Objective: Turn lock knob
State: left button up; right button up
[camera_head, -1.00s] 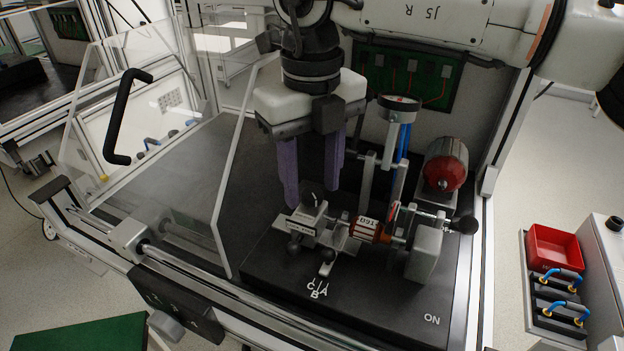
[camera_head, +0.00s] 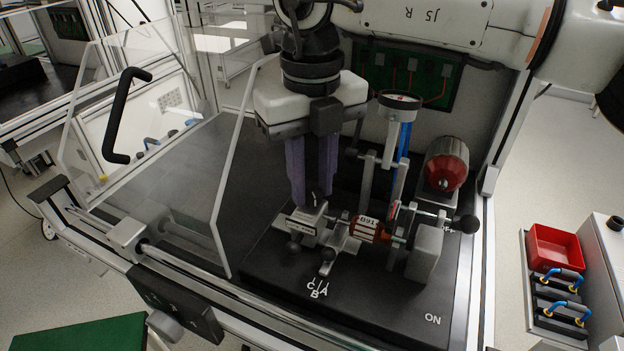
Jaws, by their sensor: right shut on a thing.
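My right gripper (camera_head: 314,196) reaches straight down from above the test fixture, with its purple fingers close together. Its fingertips are shut on the small lock knob on top of the grey left block (camera_head: 303,222) of the fixture. The knob is mostly hidden between the fingers, so I cannot tell its angle. The orange stator (camera_head: 369,229), labelled B91, lies across the fixture between the left block and the grey right block (camera_head: 425,252). My left gripper is not in view.
A dial gauge (camera_head: 399,102) on a post stands behind the stator, and a red motor (camera_head: 446,170) stands behind right. A clear door with a black handle (camera_head: 122,115) is at the left. A lever (camera_head: 327,262) points near the C, B, A marks.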

jog(key=shift+m+b, duration=0.45)
jog(key=shift+m, duration=0.65)
jog(key=m+b, duration=0.1)
jog(key=m, duration=0.1)
jog(key=shift+m, duration=0.4)
jog(key=shift+m+b, duration=0.3)
jog(key=shift+m, duration=0.6)
jog(key=m+b, duration=0.1)
jog(key=m, duration=0.3)
jog(key=shift+b, duration=0.3)
jog(key=m+b, duration=0.1)
jog(key=m, duration=0.2)
jog(key=shift+m, duration=1.2)
jog(key=shift+b, duration=0.3)
jog(key=o, duration=1)
